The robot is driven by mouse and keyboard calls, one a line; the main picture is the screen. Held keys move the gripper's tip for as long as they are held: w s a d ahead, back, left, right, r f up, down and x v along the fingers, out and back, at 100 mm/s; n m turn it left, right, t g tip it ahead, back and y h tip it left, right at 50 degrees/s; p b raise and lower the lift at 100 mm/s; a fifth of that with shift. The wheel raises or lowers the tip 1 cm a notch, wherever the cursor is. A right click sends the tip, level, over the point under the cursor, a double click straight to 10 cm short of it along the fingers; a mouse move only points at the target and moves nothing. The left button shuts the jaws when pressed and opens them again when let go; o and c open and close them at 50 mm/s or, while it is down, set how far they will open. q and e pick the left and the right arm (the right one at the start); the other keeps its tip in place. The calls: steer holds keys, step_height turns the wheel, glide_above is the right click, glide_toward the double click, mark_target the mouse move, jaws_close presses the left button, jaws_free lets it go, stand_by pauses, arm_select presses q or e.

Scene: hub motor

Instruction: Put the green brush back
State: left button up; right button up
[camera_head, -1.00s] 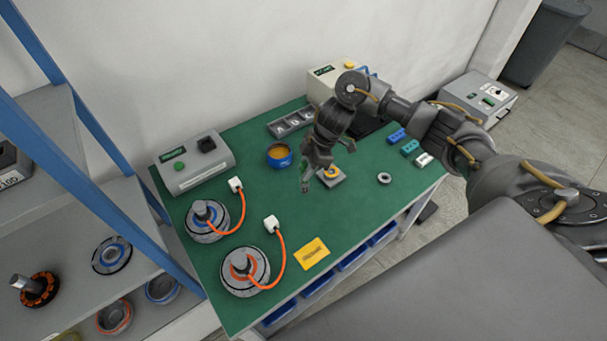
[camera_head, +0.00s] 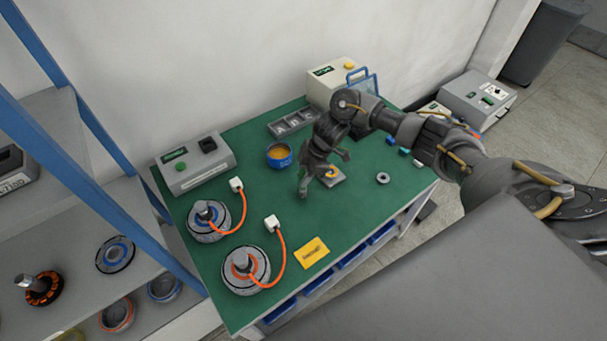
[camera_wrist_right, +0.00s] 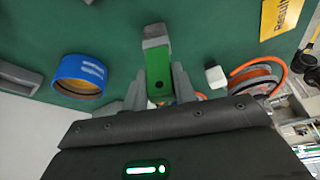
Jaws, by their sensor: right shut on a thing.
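In the right wrist view, the green brush (camera_wrist_right: 157,68) is a green block with a grey end. It sits between the fingers of my right gripper (camera_wrist_right: 155,92), which is shut on it. In the head view, my right gripper (camera_head: 304,187) points down over the green tabletop (camera_head: 335,225), just right of the blue bowl. The brush cannot be made out there; the gripper hides it. Its height above the table is hard to tell. My left gripper is not in view.
Two hub motors with orange cables (camera_head: 245,270) stand front left. A yellow card (camera_head: 312,252) lies near the front edge.

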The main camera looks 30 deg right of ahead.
steer(key=o, duration=0.9)
steer(key=shift+f, duration=0.1)
steer(key=shift+r, duration=0.35)
steer(key=b+v, duration=0.1)
steer(key=v, duration=1)
steer(key=shift+d+r, duration=0.3)
steer(key=shift+r, duration=0.05)
steer(key=shift+a+f, duration=0.1)
